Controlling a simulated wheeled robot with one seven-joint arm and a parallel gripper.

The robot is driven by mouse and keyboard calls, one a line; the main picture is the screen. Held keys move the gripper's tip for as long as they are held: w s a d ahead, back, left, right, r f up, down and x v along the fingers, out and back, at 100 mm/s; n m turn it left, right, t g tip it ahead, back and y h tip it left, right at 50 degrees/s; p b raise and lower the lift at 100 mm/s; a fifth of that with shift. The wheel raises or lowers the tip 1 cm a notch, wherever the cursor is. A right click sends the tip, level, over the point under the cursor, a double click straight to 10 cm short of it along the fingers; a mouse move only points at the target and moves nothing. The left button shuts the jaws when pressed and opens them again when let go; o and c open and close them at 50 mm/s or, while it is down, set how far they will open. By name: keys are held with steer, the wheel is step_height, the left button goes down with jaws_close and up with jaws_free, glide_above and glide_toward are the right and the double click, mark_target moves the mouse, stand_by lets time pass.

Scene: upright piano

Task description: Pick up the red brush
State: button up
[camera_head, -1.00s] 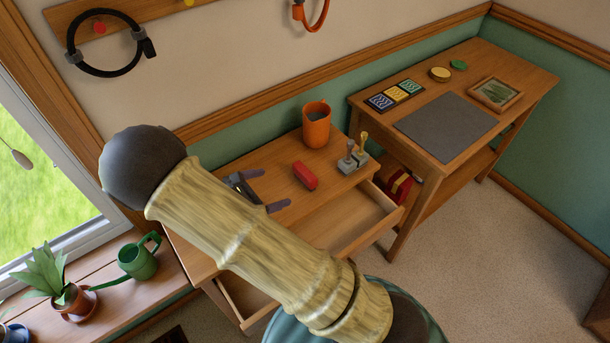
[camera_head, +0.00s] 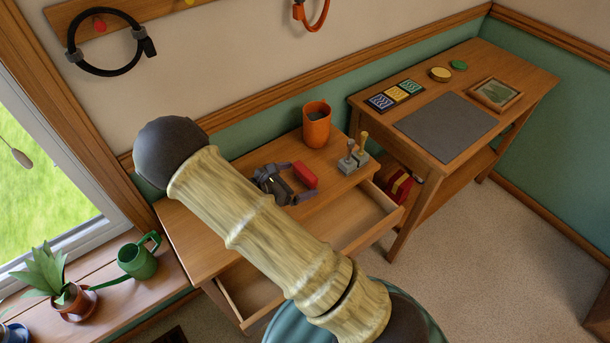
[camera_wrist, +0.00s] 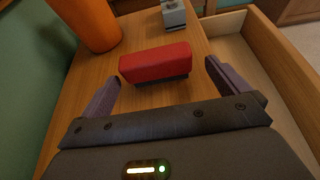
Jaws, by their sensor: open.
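The red brush (camera_head: 305,174) lies on the wooden desk top, just behind the open drawer. In the wrist view the brush (camera_wrist: 155,62) shows a red block on a dark lower part, lying crosswise ahead of the jaws. My gripper (camera_head: 299,179) is open, and its purple-grey fingers reach toward the brush. In the wrist view my gripper (camera_wrist: 160,80) has one finger near each end of the brush, with nothing held. I cannot tell whether either finger touches it.
An orange mug (camera_head: 316,128) stands behind the brush, left of it in the wrist view. A grey stand with stamp-like handles (camera_head: 353,161) is to its right. The desk drawer (camera_head: 345,226) is pulled open in front. A second table (camera_head: 535,78) stands to the right.

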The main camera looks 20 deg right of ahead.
mark_target(301, 176)
steer(key=x, duration=0.4)
steer(key=shift+w+d+r, duration=0.1)
steer(key=shift+w+d, duration=0.2)
steer(key=shift+w, duration=0.05)
steer(key=c, duration=0.9)
